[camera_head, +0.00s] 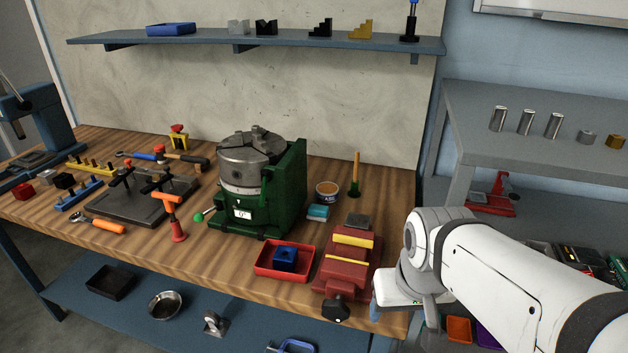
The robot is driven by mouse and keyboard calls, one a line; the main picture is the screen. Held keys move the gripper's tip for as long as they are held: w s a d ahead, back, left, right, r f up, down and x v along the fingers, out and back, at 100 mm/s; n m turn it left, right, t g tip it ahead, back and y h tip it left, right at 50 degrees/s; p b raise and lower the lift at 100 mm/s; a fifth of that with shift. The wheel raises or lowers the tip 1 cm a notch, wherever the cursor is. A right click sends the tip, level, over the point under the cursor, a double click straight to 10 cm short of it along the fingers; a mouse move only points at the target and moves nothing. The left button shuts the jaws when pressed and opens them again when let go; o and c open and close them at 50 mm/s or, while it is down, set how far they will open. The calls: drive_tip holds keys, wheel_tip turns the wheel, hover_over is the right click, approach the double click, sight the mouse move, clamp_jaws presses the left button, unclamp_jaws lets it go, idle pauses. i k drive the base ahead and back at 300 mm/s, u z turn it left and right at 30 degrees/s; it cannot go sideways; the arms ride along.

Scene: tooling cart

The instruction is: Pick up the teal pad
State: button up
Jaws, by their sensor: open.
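The teal pad (318,212) is a small block lying on the wooden bench top. It sits between the green rotary table (262,190) and the small round tin, just in front of the tin. My gripper (404,306) is at the bench's front right, beside the red vise. It points downward, is open and seems empty, though my arm partly hides it. It is apart from the pad, to its right and nearer the camera.
The red vise (343,273) with yellow jaw strips stands between my gripper and the pad. A round tin (327,189), a brush (355,176) and a grey block (358,221) are near the pad. A red tray (263,272) holds a blue block (285,258).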

sight(319, 213)
drive_tip(key=z, duration=2.15)
drive_tip(key=k, duration=1.05)
drive_tip(key=u, duration=1.5)
drive_tip(key=i, duration=1)
